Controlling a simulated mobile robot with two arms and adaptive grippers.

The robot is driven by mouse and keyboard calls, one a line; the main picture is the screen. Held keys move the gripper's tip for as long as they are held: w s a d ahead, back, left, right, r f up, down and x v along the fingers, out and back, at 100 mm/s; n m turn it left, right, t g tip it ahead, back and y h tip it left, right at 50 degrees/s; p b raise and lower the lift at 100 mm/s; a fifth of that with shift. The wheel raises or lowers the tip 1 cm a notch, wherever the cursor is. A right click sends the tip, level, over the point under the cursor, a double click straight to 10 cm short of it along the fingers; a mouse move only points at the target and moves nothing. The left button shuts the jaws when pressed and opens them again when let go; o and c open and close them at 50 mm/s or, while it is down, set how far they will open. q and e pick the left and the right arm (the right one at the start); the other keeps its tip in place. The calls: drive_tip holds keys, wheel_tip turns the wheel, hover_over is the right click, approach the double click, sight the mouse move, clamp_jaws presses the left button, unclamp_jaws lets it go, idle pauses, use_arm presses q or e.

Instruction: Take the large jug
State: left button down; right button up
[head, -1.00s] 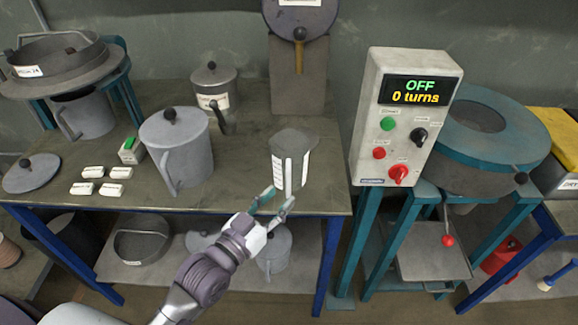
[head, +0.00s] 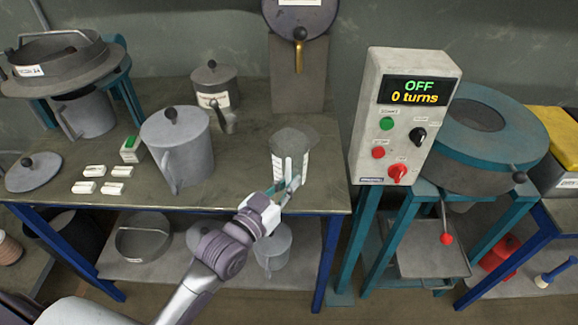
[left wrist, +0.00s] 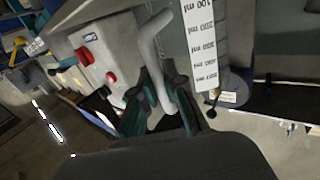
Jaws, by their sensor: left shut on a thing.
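A grey open jug (head: 292,143) with a white ml scale stands upright near the table's right front edge. My left gripper (head: 284,186) is at its front and is shut on its upright handle. In the left wrist view the fingers (left wrist: 162,92) close around the lower part of the pale handle (left wrist: 150,45), beside the scale strip (left wrist: 203,45). The jug seems to rest on the table. A grey lidded jug (head: 180,150) stands further left. My right gripper is not in view.
A lidded pot (head: 213,85) stands at the back of the table (head: 235,170). White blocks (head: 103,188) and a loose lid (head: 34,172) lie left. A control box (head: 410,115) rises right of the table. Vessels stand on the lower shelf (head: 190,265).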

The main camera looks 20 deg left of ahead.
use_arm(q)
wheel_tip(320, 180, up, 10)
drive_tip(key=shift+r+p, duration=0.1)
drive_tip(key=shift+p, duration=0.4)
drive_tip(key=c, duration=1.9)
unclamp_jaws()
clamp_jaws()
